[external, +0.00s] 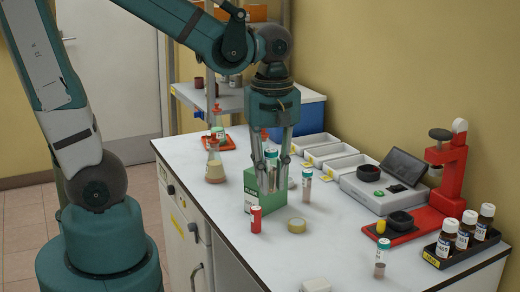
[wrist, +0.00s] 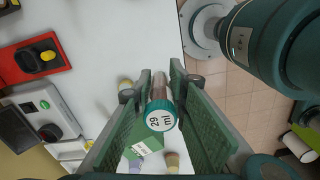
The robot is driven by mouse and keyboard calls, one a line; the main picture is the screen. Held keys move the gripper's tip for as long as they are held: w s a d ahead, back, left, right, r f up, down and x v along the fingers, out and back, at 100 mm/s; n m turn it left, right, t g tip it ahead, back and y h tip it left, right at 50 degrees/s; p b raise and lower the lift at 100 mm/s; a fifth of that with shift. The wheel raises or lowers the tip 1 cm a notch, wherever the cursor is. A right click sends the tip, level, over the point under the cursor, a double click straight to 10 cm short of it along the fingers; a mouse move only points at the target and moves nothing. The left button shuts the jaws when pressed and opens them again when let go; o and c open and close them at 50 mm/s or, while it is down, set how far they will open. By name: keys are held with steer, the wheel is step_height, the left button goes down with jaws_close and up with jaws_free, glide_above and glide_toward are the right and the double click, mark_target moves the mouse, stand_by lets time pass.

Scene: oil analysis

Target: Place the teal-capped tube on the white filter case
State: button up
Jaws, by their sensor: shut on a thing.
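My gripper (external: 273,188) points down over the bench with its fingers closed around a teal-capped tube (external: 271,156). In the wrist view the tube (wrist: 159,98) sits between the green finger pads, its cap marked 29 ml facing the camera. A green box (external: 250,190) stands right at the gripper; I cannot tell whether the tube's lower end is clear of it. A white block (external: 316,285), apparently the white filter case, lies at the bottom edge of the external view, partly cut off. Other teal-capped tubes stand right of the gripper (external: 307,187) and near the front (external: 381,258).
A flask (external: 215,168) is behind left. White trays (external: 325,153), a grey instrument (external: 372,196), a red press (external: 447,170) and a bottle rack (external: 460,250) line the right side.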

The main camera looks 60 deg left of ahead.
steer(key=w+a+r+p, duration=0.2)
steer(key=w+a+p, duration=0.1)
steer(key=w+a, duration=1.45)
steer(key=w+a+f+p, duration=0.1)
steer(key=w+a, duration=0.1)
steer(key=a, duration=0.5)
steer(key=w+a+f+p, duration=0.1)
steer(key=w+a, duration=0.2)
steer(key=a, duration=0.4)
steer(key=shift+s+a+f, duration=0.1)
steer(key=shift+a+f, duration=0.05)
steer(key=shift+f, duration=1.15)
steer(key=shift+s+a+f, duration=0.1)
steer(key=shift+f, duration=1.15)
steer(key=shift+f+b, duration=0.1)
steer(key=shift+b, duration=0.2)
steer(key=shift+f, duration=2.8)
steer(key=shift+f, duration=0.15)
steer(key=shift+f, duration=1.95)
